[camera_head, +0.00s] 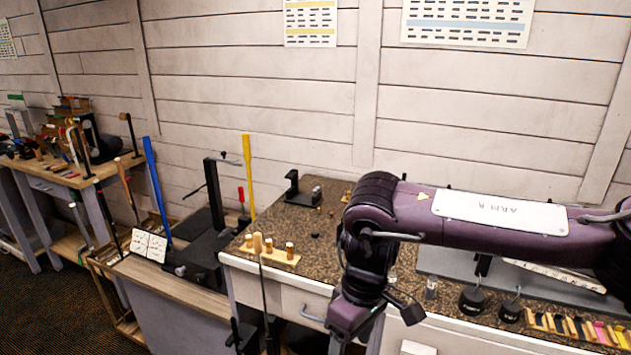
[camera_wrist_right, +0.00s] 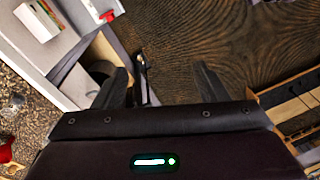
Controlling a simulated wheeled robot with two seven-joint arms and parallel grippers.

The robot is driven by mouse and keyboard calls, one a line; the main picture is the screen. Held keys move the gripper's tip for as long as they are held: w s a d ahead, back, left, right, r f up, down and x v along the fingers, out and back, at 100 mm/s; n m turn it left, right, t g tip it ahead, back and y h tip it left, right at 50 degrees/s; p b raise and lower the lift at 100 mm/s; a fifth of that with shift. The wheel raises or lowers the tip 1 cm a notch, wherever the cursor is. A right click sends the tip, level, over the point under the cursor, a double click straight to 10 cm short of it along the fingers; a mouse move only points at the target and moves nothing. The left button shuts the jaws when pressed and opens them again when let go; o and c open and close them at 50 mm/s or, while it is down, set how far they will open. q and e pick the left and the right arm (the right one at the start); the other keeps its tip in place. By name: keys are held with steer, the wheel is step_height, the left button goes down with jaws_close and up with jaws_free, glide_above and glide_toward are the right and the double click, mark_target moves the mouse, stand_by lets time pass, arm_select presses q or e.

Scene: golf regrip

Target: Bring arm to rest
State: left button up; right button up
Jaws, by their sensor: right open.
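My right arm (camera_head: 490,215), purple with black joints, reaches in from the right above the granite-topped bench. It bends down at its black wrist (camera_head: 365,255), which is near the bench's front edge. The fingertips are not clear in the head view. In the right wrist view my right gripper (camera_wrist_right: 158,85) is open, with its two dark fingers well apart. A thin dark and silver piece (camera_wrist_right: 142,75) shows between the fingers against the floor. I cannot tell how far below them it is. My left gripper is not in view.
The granite bench (camera_head: 325,220) carries a wooden block with pegs (camera_head: 280,256), a black stand (camera_head: 300,190) and dark weights (camera_head: 471,300). A black vise-like fixture (camera_head: 210,245) and upright blue and yellow shafts stand left. Dark floor (camera_wrist_right: 220,40) lies below the gripper.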

steer(key=w+a+f+n+t+y, duration=0.1)
steer(key=w+a+f+y, duration=0.3)
steer(key=a, duration=0.5)
steer(key=w+a+f+n+t+y, duration=0.1)
steer(key=w+a+f+y, duration=0.2)
steer(key=a+f+y, duration=0.45)
steer(key=d+f+m+t+h, duration=0.2)
steer(key=d+f+m+t, duration=0.15)
steer(key=f, duration=0.75)
steer(key=d+f+m+t+h, duration=0.2)
steer(key=d+f, duration=0.3)
steer(key=f, duration=0.6)
steer(key=s+d+f+m+g+h, duration=0.1)
steer(key=s+d+f+m+h, duration=0.15)
steer(key=s+d+f, duration=0.6)
steer(key=s+d+f+m+g+h, duration=0.1)
steer(key=s+d+f+h, duration=0.2)
steer(key=s+d+f, duration=0.55)
steer(key=s+d+f+g+h, duration=0.1)
steer(key=s+d+f, duration=0.1)
steer(key=s, duration=0.7)
steer(key=s+d+f+g+h, duration=0.1)
steer(key=s+d+f, duration=0.2)
steer(key=s, duration=0.6)
steer(key=s+d+f+g+h, duration=0.1)
steer(key=s+d+f, duration=0.2)
steer(key=s+f, duration=0.3)
steer(key=s, duration=0.3)
steer(key=shift+s, duration=0.2)
